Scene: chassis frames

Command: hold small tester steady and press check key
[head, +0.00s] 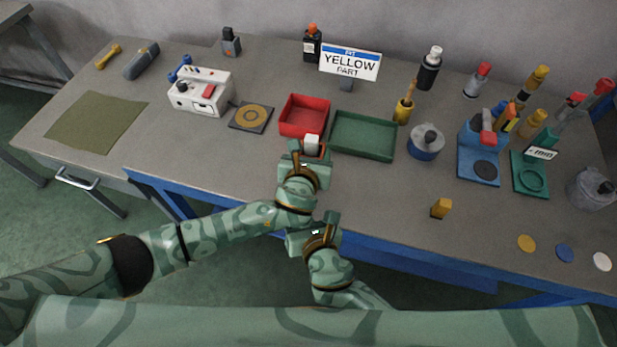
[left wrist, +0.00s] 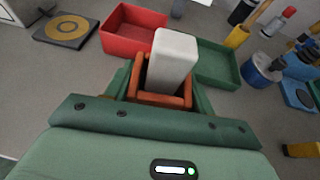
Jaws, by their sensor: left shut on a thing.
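A small white tester with a red key (head: 200,92) stands on the bench at the left, with blue parts on its top. My left gripper (head: 311,152) is shut on a white block (left wrist: 174,58), in front of the red tray and well to the right of the tester. In the left wrist view the block stands up between orange finger pads.
A red tray (head: 304,134) and a green tray (head: 363,153) lie beyond my left gripper. A dark pad with a yellow ring (head: 251,117) lies beside the tester. A yellow block (head: 440,207) stands at right. A sign reads YELLOW PART (head: 350,63).

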